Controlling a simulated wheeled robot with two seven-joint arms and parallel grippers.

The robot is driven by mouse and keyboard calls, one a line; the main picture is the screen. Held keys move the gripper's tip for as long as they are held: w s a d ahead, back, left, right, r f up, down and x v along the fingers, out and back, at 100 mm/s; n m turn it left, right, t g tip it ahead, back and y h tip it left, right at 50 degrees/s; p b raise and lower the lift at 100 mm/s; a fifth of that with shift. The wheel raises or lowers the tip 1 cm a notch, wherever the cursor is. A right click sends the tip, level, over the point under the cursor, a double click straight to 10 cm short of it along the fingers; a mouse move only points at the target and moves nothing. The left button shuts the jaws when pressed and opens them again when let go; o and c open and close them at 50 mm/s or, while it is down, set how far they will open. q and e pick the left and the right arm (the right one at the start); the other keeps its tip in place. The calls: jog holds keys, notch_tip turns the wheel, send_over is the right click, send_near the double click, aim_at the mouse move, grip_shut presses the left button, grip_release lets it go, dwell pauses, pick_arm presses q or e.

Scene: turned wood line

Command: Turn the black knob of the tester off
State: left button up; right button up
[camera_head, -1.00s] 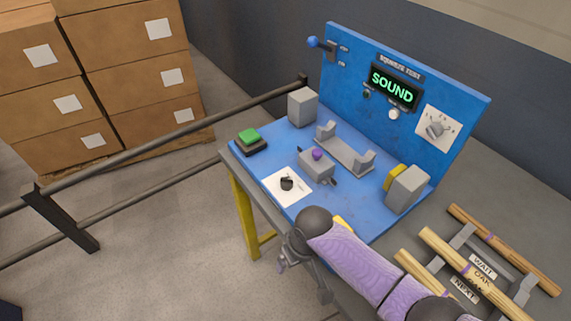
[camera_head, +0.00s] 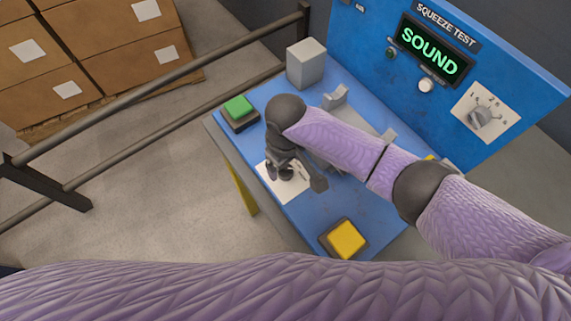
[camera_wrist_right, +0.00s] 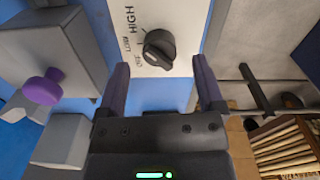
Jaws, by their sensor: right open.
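The black knob (camera_wrist_right: 159,47) sits on a white plate (camera_wrist_right: 182,20) marked OFF, LOW and HIGH in the right wrist view. I cannot tell surely which mark it points to. My right gripper (camera_wrist_right: 161,68) is open, with its fingertips just short of the knob and to either side of it, apart from it. In the head view my right gripper (camera_head: 288,177) is over the white plate (camera_head: 275,191) and hides most of the knob. The tester's blue back panel (camera_head: 365,70) has a lit display (camera_head: 429,50) reading SOUND. My left gripper is out of view.
A green button (camera_head: 238,108) and grey block (camera_head: 306,64) stand beyond the gripper; a yellow button (camera_head: 344,239) is nearer. A grey dial (camera_head: 480,117) is on the panel. A rail (camera_head: 180,80) runs along the left.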

aim_at(286, 168)
notch_tip(286, 168, down, 3)
jog(key=shift+b, duration=0.4)
jog(key=shift+c, duration=0.7)
grip_shut()
jog(key=shift+r, duration=0.1)
